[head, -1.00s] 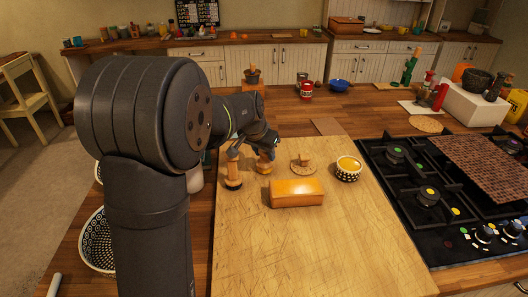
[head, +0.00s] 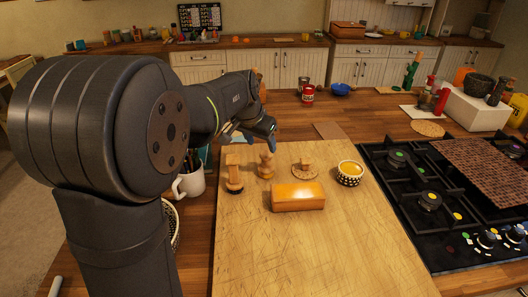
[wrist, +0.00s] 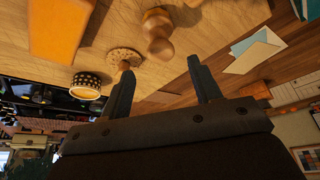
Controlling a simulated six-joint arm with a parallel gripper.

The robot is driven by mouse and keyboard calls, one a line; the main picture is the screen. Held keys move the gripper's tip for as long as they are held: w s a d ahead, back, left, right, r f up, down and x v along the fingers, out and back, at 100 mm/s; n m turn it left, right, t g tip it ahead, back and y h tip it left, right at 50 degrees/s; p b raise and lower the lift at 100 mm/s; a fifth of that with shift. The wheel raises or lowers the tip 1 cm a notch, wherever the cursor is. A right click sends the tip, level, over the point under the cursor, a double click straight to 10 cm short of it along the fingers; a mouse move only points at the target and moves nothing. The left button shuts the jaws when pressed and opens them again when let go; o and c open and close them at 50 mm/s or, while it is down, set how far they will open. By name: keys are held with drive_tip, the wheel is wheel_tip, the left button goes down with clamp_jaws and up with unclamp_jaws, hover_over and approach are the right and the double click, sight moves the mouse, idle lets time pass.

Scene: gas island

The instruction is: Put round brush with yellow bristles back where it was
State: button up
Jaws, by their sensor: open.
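A small turned wooden piece with a rounded knob (head: 266,166) stands upright on the cutting board; it looks like the round brush, though its bristles are not clear. It also shows in the wrist view (wrist: 158,38). Left of it stands a wooden-handled brush with a dark base (head: 234,176). To its right is a flat round disc with a wooden grip (head: 304,170). My gripper (wrist: 160,66) is open and empty, apart from the knobbed piece. In the head view my arm partly hides the gripper.
A white mug (head: 190,184) is left of the board, the gas hob (head: 420,225) right. The board's front is clear.

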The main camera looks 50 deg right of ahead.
sight(266, 154)
drive_tip(key=v, duration=0.4)
drive_tip(key=shift+r, duration=0.2)
drive_tip(key=x, duration=1.1)
drive_tip(key=shift+f, duration=0.4)
drive_tip(key=shift+d+r, duration=0.1)
drive_tip(key=shift+d, duration=0.1)
drive_tip(key=shift+a+r, duration=0.1)
drive_tip(key=shift+r, duration=1.45)
